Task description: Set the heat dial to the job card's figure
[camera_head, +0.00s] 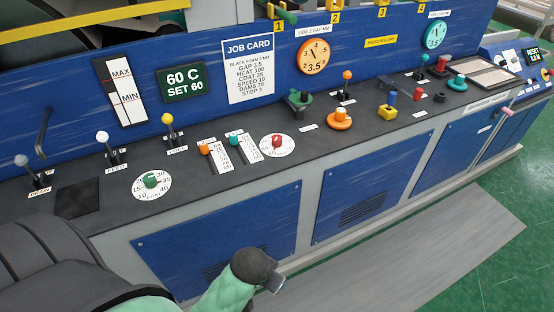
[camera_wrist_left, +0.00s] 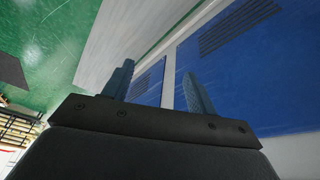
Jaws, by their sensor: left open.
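The job card (camera_head: 249,70) on the blue back panel reads HEAT 100 among its lines. The display (camera_head: 181,83) left of it reads 60 C, SET 60. A white round dial with a red knob (camera_head: 277,141) sits on the dark console, and another with a green knob (camera_head: 151,181) sits further left. I cannot read a heat label on either. My left gripper (camera_head: 275,281) is in front of and below the console, apart from the dials. In the left wrist view its fingers (camera_wrist_left: 157,85) are apart with nothing between them. My right gripper is out of view.
An orange slider (camera_head: 204,149) and a teal slider (camera_head: 233,139) stand between the two dials. Several upright levers, including a yellow-knobbed one (camera_head: 168,119), stand along the console. Blue cabinet doors (camera_head: 220,235) form its front. The grey floor strip (camera_head: 420,255) is clear.

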